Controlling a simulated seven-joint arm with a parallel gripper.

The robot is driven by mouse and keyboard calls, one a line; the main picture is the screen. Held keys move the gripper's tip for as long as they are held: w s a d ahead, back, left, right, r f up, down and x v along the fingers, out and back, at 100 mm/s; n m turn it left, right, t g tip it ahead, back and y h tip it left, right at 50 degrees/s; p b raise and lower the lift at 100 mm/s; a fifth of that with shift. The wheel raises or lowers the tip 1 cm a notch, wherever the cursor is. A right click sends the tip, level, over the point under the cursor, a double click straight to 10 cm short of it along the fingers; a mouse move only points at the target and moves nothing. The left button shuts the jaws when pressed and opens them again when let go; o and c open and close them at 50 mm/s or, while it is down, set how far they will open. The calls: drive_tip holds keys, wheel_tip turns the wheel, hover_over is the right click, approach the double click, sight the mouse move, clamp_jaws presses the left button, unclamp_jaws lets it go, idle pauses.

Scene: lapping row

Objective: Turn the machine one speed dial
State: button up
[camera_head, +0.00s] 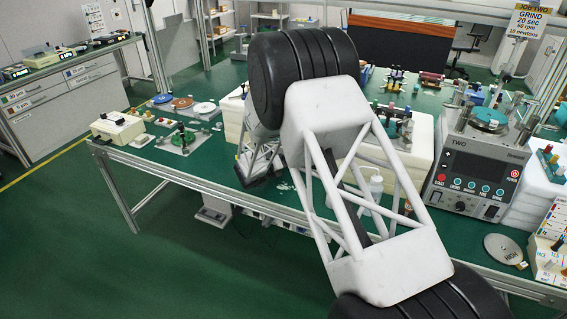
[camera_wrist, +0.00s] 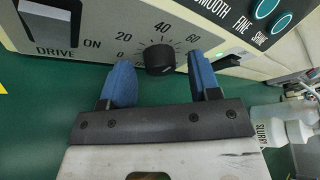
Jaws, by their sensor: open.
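The black speed dial (camera_wrist: 159,59) sits on a cream machine panel (camera_wrist: 90,28) in the wrist view, with the numbers 0, 20, 40 and 60 around it. My gripper (camera_wrist: 161,70) is open, with one blue finger to the left of the dial and one to the right. A gap shows on both sides, so neither finger touches the dial. I cannot tell how close the fingertips are to the panel. The dial's setting is not clear. In the head view my arm hides this dial, its panel and most of my gripper.
A DRIVE switch (camera_wrist: 50,23) is left of the dial and several teal buttons (camera_wrist: 266,9) are up to the right. A slurry bottle (camera_wrist: 285,132) stands right of my gripper. In the head view machine TWO (camera_head: 476,172) stands to the right on the green bench.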

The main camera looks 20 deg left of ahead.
drive_tip(key=shift+c, duration=0.5)
drive_tip(key=c, duration=0.8)
drive_tip(key=shift+n, duration=0.4)
drive_tip(key=n, duration=0.1)
drive_tip(key=n+t+h, duration=0.1)
drive_tip(key=shift+a+f+n+h, duration=0.1)
drive_tip(key=shift+f+n+h, duration=0.05)
drive_tip(key=shift+n+h, duration=0.15)
drive_tip(key=shift+n+t+h, duration=0.5)
drive_tip(key=shift+n+t, duration=0.1)
drive_tip(key=shift+n, duration=0.8)
drive_tip(key=o, duration=0.9)
drive_tip(key=shift+f, duration=0.1)
